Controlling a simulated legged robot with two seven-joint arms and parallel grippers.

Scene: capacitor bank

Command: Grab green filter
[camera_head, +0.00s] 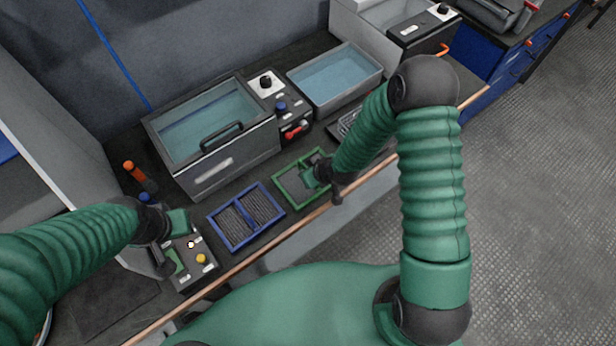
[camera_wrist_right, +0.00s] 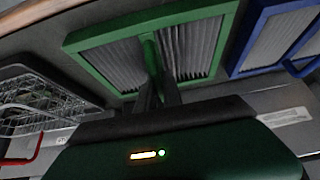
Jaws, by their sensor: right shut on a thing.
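The green filter (camera_head: 290,188) has a green frame with a middle bar and lies on the dark bench right of the blue filter. In the right wrist view the green filter (camera_wrist_right: 205,50) shows grey pleats. My right gripper (camera_head: 322,172) is over its right part, and in the wrist view the fingers (camera_wrist_right: 155,85) are closed on the middle bar. I cannot tell whether the filter is lifted. My left gripper (camera_head: 170,235) is at the left, near a grey control box; its fingertips are too unclear to judge.
The blue filter (camera_head: 246,216) lies beside the green one. A lidded water tank (camera_head: 205,165) with a black handle stands behind, with an open water basin (camera_head: 335,76) to its right. A grey control box (camera_head: 190,258) with a yellow button is at left. A wire basket (camera_wrist_right: 40,95) is near the right gripper.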

